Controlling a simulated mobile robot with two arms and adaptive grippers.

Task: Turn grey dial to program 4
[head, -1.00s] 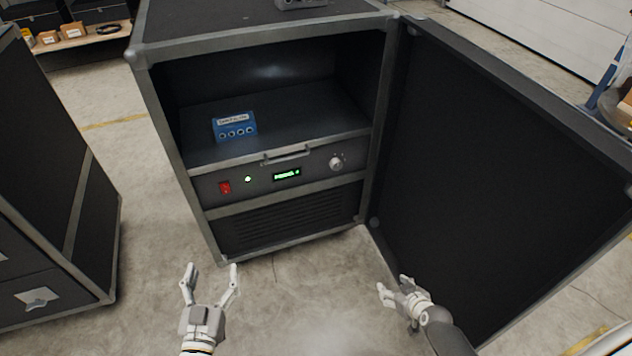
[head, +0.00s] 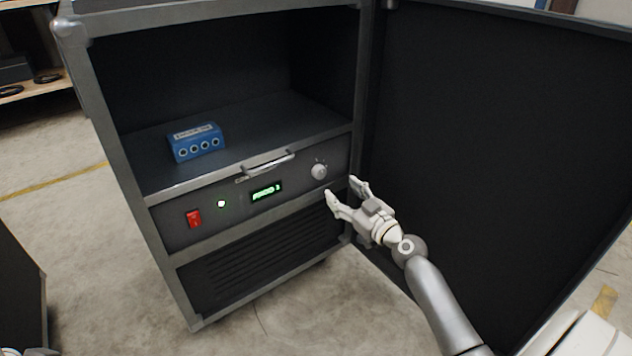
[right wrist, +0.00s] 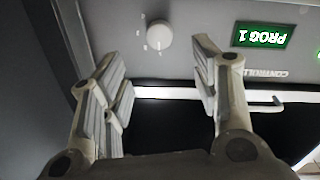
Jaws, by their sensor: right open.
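The grey dial (head: 319,171) is a round knob at the right end of the control panel (head: 235,222), with small marks around it. In the right wrist view, which is upside down, the dial (right wrist: 159,36) shows beyond the fingertips, in line with the gap between them. The lit green display (head: 266,192) reads PROG 1 in the right wrist view (right wrist: 264,36). My right gripper (head: 343,190) is open and empty, just below and right of the dial, apart from it.
The panel also carries a red switch (head: 194,219), a green light (head: 221,203) and a handle (head: 268,166) above the display. A blue box (head: 196,142) sits on the shelf above. The open black door (head: 490,150) stands close to the right of my right arm.

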